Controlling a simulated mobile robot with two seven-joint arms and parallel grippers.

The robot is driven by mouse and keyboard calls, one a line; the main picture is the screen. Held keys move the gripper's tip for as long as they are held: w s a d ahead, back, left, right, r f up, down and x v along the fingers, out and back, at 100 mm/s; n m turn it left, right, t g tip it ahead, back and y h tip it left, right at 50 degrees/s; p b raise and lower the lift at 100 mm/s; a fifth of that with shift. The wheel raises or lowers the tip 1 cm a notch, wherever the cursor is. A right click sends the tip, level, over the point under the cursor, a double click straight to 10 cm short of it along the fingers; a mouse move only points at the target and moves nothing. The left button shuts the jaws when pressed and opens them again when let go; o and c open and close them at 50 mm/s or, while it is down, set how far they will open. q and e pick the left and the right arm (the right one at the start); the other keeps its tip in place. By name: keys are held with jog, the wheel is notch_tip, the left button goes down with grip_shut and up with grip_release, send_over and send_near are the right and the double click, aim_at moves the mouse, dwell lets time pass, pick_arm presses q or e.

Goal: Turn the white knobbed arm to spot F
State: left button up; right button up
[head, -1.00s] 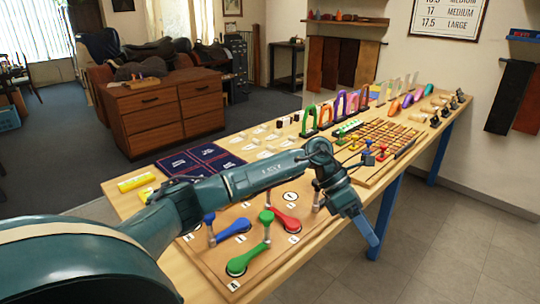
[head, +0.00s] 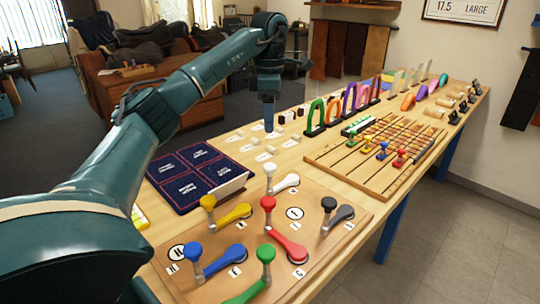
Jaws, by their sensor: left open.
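The white knobbed arm (head: 285,183) is at the back of the wooden board (head: 330,250). Its white knob (head: 270,169) stands on a short post at the arm's left end, and its round pivot end lies to the right. Small letter labels lie around the board. One circled mark (head: 295,213) sits in front of the white arm; I cannot read for sure which label is F. My left gripper (head: 269,124) points down in the air, above the white knob in the picture and apart from it. It is open and empty, seen edge-on. My right gripper is out of view.
Yellow (head: 233,214), red (head: 290,249), blue (head: 224,259), green (head: 245,295) and dark grey (head: 340,214) knobbed arms share the board. A navy mat (head: 195,175) lies left. A slatted board with coloured pegs (head: 380,155) and colourful arches (head: 330,115) stand right and behind.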

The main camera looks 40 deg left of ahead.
aim_at(270, 166)
pick_arm(q)
notch_tip(270, 166, down, 13)
jog(key=shift+s+d+r, duration=0.1)
dwell(0.3)
jog(key=shift+c, duration=0.3)
grip_shut()
